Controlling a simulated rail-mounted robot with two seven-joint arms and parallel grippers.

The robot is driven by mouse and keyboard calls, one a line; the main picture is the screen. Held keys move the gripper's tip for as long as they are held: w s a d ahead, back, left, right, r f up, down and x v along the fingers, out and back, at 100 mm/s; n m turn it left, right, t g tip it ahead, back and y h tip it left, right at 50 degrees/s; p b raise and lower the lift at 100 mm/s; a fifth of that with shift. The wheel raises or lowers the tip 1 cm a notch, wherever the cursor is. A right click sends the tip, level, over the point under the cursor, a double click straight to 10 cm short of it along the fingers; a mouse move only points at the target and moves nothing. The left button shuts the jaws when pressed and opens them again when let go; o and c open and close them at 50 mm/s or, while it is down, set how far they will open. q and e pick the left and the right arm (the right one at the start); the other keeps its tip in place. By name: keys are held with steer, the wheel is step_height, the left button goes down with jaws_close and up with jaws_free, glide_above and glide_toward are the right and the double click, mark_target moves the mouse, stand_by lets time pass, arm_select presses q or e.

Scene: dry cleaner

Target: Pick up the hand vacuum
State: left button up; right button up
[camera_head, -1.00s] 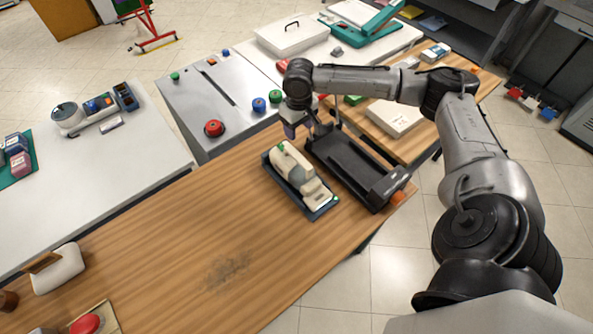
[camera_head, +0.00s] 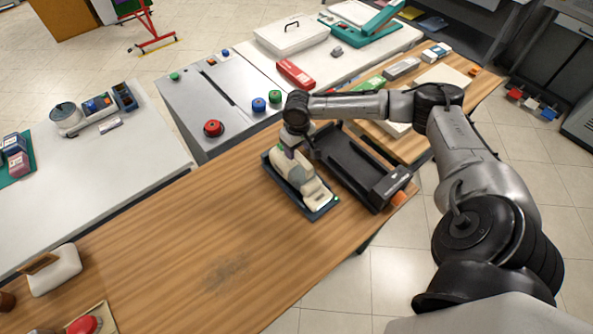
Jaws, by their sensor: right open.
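What looks like the hand vacuum, a cream device (camera_head: 307,184), lies in a dark blue tray (camera_head: 317,215) on the wooden table. My right gripper (camera_head: 289,153) points down at the far end of the cream device, its jaws open. The gripper covers part of that end, and I cannot tell whether its fingers touch the device. My left gripper is not in view.
A long black tray-like unit (camera_head: 357,173) stands just right of the blue tray. A white item (camera_head: 55,270) and a red button (camera_head: 85,325) are at the near left.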

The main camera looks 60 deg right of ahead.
mark_target(296, 154)
step_height(296, 154, down, 4)
steer(key=shift+w+a+f, duration=0.1)
steer(key=shift+w+a, duration=0.05)
steer(key=shift+f+p, duration=0.3)
steer(key=shift+p, duration=0.05)
stand_by(1.0)
jaws_close()
stand_by(0.6)
steer(key=shift+r, duration=0.1)
stand_by(0.7)
